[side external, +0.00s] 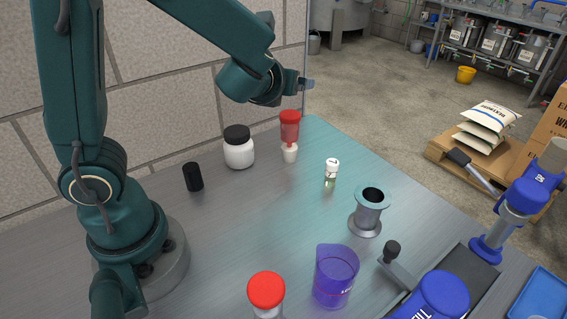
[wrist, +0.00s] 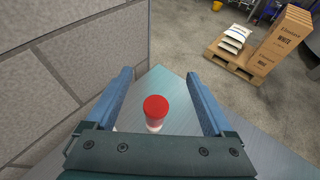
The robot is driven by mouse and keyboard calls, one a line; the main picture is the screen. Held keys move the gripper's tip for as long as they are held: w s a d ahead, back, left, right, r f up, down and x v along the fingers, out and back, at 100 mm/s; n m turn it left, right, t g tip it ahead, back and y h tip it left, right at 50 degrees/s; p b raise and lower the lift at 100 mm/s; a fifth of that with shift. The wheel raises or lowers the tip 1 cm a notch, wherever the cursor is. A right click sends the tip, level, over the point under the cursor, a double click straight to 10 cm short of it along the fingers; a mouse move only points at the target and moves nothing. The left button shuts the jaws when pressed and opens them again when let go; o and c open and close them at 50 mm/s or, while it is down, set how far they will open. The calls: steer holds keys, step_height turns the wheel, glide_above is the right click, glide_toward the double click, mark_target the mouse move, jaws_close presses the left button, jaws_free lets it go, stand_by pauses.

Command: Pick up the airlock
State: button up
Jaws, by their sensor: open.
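The airlock (side external: 290,134), with a red cap, a reddish see-through body and a pale stopper-like foot, stands upright near the back corner of the metal table. In the wrist view its red cap (wrist: 155,106) shows from above between my fingers, with part of the body below it. My gripper (side external: 307,84) is above the airlock in the side view, apart from it. In the wrist view my gripper (wrist: 158,75) is open, with its two blue fingers spread and nothing held.
A white jar with a black lid (side external: 239,148) and a small black cylinder (side external: 193,177) stand left of the airlock. A small vial (side external: 331,172), metal flanged cup (side external: 368,212), purple beaker (side external: 335,277) and another red-capped container (side external: 266,292) stand nearer. The stone wall (wrist: 60,75) is close.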

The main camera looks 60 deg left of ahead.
mark_target(287, 125)
step_height(287, 125, down, 10)
steer(key=shift+r, duration=0.1)
steer(key=shift+x, duration=2.6)
steer(key=shift+c, duration=0.4)
jaws_close()
steer(key=shift+r, duration=0.15)
